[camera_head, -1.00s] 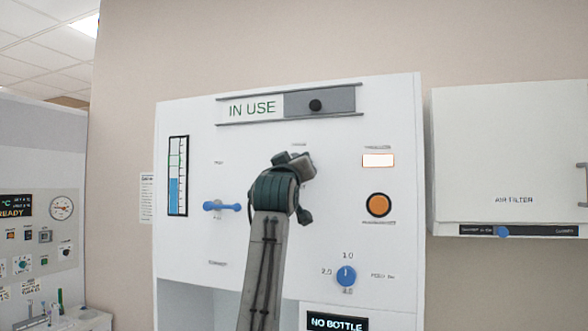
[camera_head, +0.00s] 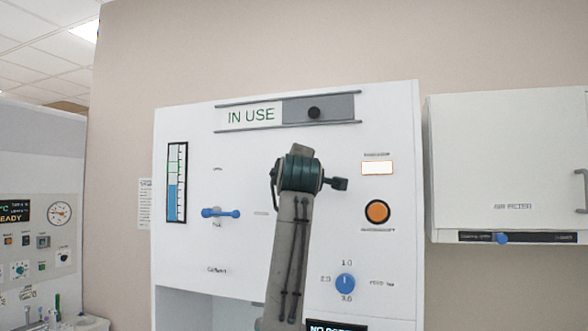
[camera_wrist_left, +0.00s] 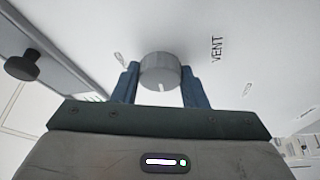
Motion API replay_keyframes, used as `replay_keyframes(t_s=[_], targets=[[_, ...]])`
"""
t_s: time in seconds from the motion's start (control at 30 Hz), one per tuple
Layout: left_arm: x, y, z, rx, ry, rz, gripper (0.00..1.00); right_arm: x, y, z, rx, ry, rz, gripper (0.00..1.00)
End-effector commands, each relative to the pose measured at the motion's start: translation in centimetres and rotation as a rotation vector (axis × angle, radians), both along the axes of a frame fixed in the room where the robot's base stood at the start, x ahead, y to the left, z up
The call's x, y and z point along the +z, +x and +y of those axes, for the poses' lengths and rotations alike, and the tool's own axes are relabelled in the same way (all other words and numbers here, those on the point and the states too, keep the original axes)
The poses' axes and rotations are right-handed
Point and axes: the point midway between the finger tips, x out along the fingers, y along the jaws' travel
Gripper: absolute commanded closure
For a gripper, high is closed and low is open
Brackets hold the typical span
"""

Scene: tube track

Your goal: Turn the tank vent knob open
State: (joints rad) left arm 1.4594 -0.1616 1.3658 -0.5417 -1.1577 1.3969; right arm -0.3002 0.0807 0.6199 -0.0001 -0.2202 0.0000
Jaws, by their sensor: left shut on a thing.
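The tank vent knob (camera_wrist_left: 160,66) is a round grey knob on the white panel, with a white mark on its rim facing the camera. The word VENT is printed beside it in the left wrist view. My left gripper (camera_wrist_left: 161,78) has its two blue fingers on either side of the knob and is shut on it. In the head view my left arm covers the middle of the white panel (camera_head: 240,248) and hides the knob and the fingertips. My right gripper is not in view.
A sliding IN USE sign with a black knob (camera_head: 313,112) is above my arm. A blue lever (camera_head: 221,212) and level gauge (camera_head: 176,183) are to the left. An orange button (camera_head: 377,212) and blue dial (camera_head: 345,283) are to the right. An air filter box (camera_head: 508,160) hangs farther right.

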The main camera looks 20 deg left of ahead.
Motion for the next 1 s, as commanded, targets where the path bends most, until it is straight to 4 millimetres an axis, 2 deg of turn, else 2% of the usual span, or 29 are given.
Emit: replay_keyframes(t_s=[0.3,0.83,0.87,0.93,0.97,1.0], targets=[[-0.18,0.1,-0.08,-0.001,-0.116,0.01,0.84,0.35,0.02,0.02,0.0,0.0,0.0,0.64],[-0.23,0.1,-0.07,-0.001,-0.138,0.01,0.84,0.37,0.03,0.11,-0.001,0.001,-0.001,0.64],[-0.23,0.11,-0.07,-0.001,-0.137,0.01,0.57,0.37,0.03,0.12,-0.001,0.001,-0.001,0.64],[-0.21,0.09,-0.06,-0.001,-0.137,0.01,0.43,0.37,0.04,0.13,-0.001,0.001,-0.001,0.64],[-0.19,0.09,-0.07,-0.002,-0.137,0.009,0.39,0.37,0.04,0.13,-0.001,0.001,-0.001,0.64],[-0.16,0.08,-0.06,-0.002,-0.137,0.009,0.39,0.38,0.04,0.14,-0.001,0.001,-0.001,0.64]])
